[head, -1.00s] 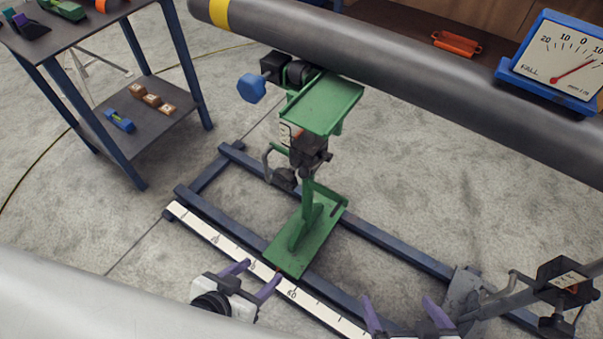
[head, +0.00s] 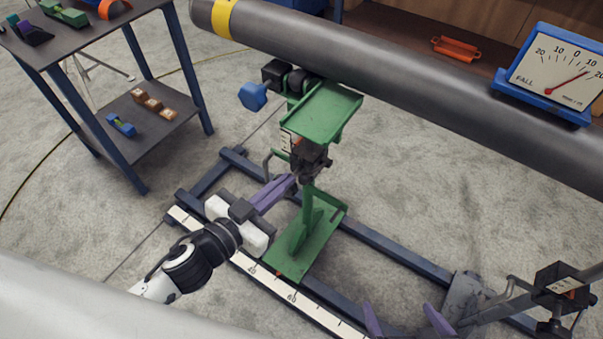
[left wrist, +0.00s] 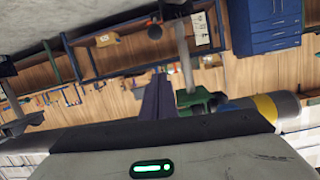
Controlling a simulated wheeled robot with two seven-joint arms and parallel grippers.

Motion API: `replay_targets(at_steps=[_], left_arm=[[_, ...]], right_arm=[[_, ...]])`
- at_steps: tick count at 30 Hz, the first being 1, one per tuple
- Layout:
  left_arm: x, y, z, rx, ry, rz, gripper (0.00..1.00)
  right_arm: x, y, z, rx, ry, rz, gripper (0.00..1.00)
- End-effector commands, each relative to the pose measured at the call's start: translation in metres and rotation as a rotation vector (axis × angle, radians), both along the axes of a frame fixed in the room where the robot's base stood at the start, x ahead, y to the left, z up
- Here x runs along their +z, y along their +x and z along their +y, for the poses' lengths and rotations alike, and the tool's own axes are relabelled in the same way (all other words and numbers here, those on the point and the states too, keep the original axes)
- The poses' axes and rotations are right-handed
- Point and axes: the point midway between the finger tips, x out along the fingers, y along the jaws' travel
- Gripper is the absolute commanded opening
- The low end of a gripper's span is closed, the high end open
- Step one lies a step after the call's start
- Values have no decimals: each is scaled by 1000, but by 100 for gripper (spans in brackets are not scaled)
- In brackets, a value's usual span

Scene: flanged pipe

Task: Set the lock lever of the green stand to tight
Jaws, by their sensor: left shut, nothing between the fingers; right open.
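The green stand (head: 312,225) stands on the blue floor rails, with a flat green top plate (head: 328,108) under the grey pipe. Dark clamp parts (head: 313,158) sit midway up its post. A thin bent handle (head: 268,163) shows at their left; I cannot tell which part is the lock lever or how it is set. My left gripper (head: 291,181) is shut and empty, its purple fingertips at the post just below the clamp parts; contact is unclear. In the left wrist view its fingers (left wrist: 157,100) are together. My right gripper (head: 405,312) is open at the bottom edge.
The grey pipe (head: 420,80) crosses above the stand, with a dial gauge (head: 556,72) on it at right. A blue knob (head: 253,96) sticks out left of the top plate. A white scale strip (head: 275,285) runs along the front rail. A shelf table (head: 140,125) stands at left.

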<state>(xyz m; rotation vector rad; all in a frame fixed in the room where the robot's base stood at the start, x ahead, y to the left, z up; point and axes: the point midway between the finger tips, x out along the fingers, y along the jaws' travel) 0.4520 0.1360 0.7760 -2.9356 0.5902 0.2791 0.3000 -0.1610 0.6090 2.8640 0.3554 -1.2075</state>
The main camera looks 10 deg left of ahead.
Motion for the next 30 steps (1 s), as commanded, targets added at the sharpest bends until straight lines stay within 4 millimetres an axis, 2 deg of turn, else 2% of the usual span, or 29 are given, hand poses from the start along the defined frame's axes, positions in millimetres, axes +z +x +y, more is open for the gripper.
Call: replay_targets(at_steps=[7, 21, 24, 30], left_arm=[[-3, 16, -6, 1, -1, -1, 0], [-20, 93, -37, 2, 1, -2, 0], [-39, 83, -33, 3, 0, 6, 0], [-53, 75, -27, 2, -2, 3, 0]], right_arm=[[2, 1, 0, 0, 0, -3, 100], [1, 1, 1, 3, 1, -3, 100], [-6, 1, 1, 5, 0, -2, 100], [-8, 2, 5, 12, 2, -7, 100]])
